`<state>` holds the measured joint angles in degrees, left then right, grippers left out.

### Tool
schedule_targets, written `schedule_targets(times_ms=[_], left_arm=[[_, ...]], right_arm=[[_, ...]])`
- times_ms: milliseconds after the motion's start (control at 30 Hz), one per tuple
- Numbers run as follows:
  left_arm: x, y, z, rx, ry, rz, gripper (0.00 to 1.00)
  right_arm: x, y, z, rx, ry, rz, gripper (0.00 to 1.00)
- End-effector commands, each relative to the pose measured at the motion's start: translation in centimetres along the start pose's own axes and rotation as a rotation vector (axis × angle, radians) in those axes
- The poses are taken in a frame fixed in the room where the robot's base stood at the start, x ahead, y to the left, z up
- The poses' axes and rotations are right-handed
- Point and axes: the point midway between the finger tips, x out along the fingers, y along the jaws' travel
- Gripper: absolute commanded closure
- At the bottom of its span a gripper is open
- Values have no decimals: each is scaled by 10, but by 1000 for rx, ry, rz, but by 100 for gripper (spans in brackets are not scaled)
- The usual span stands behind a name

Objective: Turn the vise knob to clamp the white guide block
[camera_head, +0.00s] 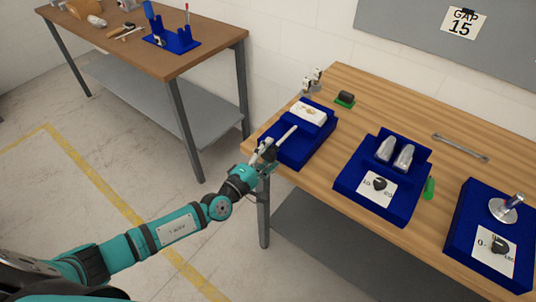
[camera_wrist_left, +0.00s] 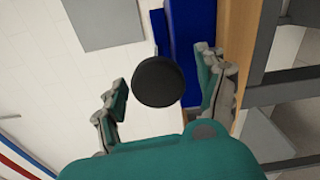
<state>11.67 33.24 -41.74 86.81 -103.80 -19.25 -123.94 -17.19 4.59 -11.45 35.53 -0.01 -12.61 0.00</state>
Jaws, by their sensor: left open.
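The blue vise (camera_head: 322,134) sits at the near left corner of the wooden table, with the white guide block (camera_head: 307,112) lying on it. A thin white bar lies across its near part. My left gripper (camera_head: 266,152) is at the vise's left front side and hides most of that area in the head view. In the left wrist view, the round black vise knob (camera_wrist_left: 158,81) shows between the spread fingers of the left gripper (camera_wrist_left: 165,92). The fingers look apart from the knob on both sides. My right gripper is not in view.
Two more blue fixtures stand to the right, one with two grey pieces (camera_head: 395,152) and a dial, one with a metal post (camera_head: 508,205). A small black-and-green item (camera_head: 345,98) and a grey wrench (camera_head: 460,147) lie behind. A second table (camera_head: 140,55) stands at the back left.

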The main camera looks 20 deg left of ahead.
Motion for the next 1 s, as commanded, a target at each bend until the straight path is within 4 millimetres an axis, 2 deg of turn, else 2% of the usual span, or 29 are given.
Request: schedule_targets(times_ms=[167, 267, 700, 833, 1000], left_arm=[[-1, 1, 0, 0, 0, 2, 27], [-9, 0, 0, 0, 0, 1, 27], [-96, -1, 0, 0, 0, -3, 27], [-112, 0, 0, 1, 0, -1, 27], [-120, 0, 0, 0, 0, 1, 27]], right_arm=[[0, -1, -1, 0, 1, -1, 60], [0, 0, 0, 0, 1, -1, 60], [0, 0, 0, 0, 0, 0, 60], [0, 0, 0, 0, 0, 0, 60], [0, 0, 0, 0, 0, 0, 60]])
